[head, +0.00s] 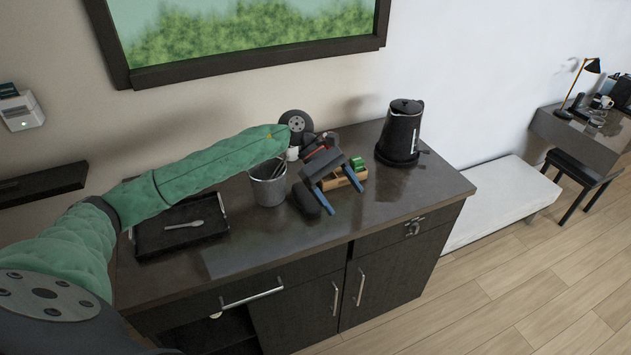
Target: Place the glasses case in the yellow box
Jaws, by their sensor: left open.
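My left gripper (345,200) is open above the vanity top, with its two blue-tipped fingers apart and nothing seen between them. A dark rounded object (306,201), which looks like the glasses case, lies on the counter just left of the fingers. The gripper partly overlaps it, and I cannot tell whether they touch. The yellow box (347,181), low and wood-coloured, sits behind the gripper and is partly hidden by it. A green item (356,163) shows at its back. My right gripper is not in view.
A grey bin (268,185) with dark items in it stands left of the gripper. A black tray (181,230) holding a spoon-like utensil (185,225) is farther left. A black kettle (402,132) stands at the back right. The counter's front right (400,205) is clear.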

